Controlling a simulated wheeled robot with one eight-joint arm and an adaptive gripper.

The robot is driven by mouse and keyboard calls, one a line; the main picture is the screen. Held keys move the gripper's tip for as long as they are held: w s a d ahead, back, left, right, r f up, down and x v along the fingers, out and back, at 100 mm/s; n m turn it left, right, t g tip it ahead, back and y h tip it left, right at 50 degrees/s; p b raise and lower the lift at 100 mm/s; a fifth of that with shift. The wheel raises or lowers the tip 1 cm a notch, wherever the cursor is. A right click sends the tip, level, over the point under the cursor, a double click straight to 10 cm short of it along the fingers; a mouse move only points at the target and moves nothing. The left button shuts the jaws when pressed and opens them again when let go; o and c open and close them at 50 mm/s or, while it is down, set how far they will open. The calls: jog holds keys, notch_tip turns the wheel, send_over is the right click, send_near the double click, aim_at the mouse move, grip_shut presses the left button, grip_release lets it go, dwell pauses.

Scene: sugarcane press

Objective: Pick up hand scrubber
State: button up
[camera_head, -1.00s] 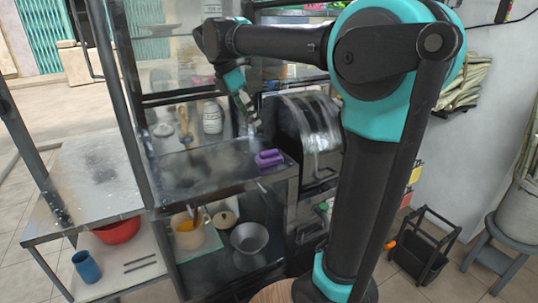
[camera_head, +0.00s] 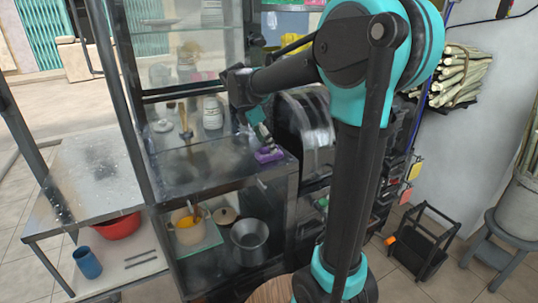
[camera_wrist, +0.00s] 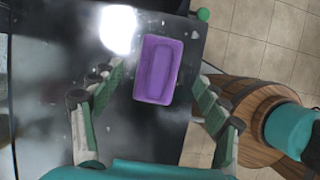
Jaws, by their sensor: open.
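The purple hand scrubber (camera_head: 268,155) lies on the dark metal counter (camera_head: 200,172), near its right end. In the wrist view the scrubber (camera_wrist: 158,69) is a purple block with a raised rim, lying lengthwise between and a little ahead of my fingertips. My gripper (camera_wrist: 158,88) is open, with one green-padded finger on each side and clear gaps to the scrubber. In the head view my gripper (camera_head: 262,142) is low over the scrubber and partly covers it. I cannot tell its exact height above the counter.
The press (camera_head: 312,125) with its rollers stands right of the counter. A white jar (camera_head: 212,113) stands at the back of the counter. A metal pot (camera_head: 249,240) and a yellow-filled pot (camera_head: 189,229) sit on the shelf below. The counter left of the scrubber is mostly clear.

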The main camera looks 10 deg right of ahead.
aim_at(269, 152)
jog(key=shift+x, duration=1.5)
jog(key=shift+w, duration=0.1)
jog(key=c, duration=1.3)
